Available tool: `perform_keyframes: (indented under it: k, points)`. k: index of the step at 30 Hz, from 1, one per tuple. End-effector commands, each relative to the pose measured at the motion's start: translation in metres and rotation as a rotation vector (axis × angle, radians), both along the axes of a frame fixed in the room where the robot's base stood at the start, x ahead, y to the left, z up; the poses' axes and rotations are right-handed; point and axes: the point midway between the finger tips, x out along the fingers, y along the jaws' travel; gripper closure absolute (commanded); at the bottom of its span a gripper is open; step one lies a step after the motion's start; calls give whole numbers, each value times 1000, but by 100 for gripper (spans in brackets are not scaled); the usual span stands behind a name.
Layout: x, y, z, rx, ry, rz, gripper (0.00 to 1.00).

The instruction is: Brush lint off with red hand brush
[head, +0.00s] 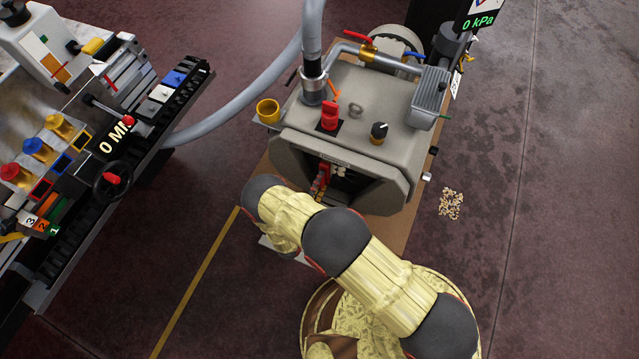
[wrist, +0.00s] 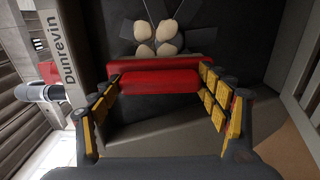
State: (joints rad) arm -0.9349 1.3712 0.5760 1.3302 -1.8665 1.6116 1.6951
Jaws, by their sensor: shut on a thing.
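My gripper (wrist: 158,92) is shut on the red hand brush (wrist: 160,80), with its yellow-padded fingers at either end of the red body. The brush lies crosswise in the wrist view; its bristles are mostly hidden. Just beyond it, several rounded beige lumps (wrist: 155,38) sit against a dark surface inside the cavity; they may be the lint, but I cannot tell whether the brush touches them. In the head view, the brush (head: 321,182) shows as a small red patch at the open front of the grey machine (head: 365,95). My arm hides most of my gripper there.
The cavity's rim surrounds my gripper closely. A yellow cup (head: 268,110) stands at the machine's left corner. A thick grey hose (head: 240,100) runs left toward the workbench (head: 95,180). A small pile of pale bits (head: 451,204) lies on the floor at right, with clear floor around it.

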Motion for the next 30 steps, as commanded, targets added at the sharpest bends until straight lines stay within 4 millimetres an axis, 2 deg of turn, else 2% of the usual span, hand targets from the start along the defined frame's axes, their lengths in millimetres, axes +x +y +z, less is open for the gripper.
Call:
perform_keyframes:
  k: [11,24,30]
  points:
    - [3,-3,0,0,0,1,45]
    - [-9,-33,1,-1,0,-1,45]
    - [-11,-38,0,0,0,0,45]
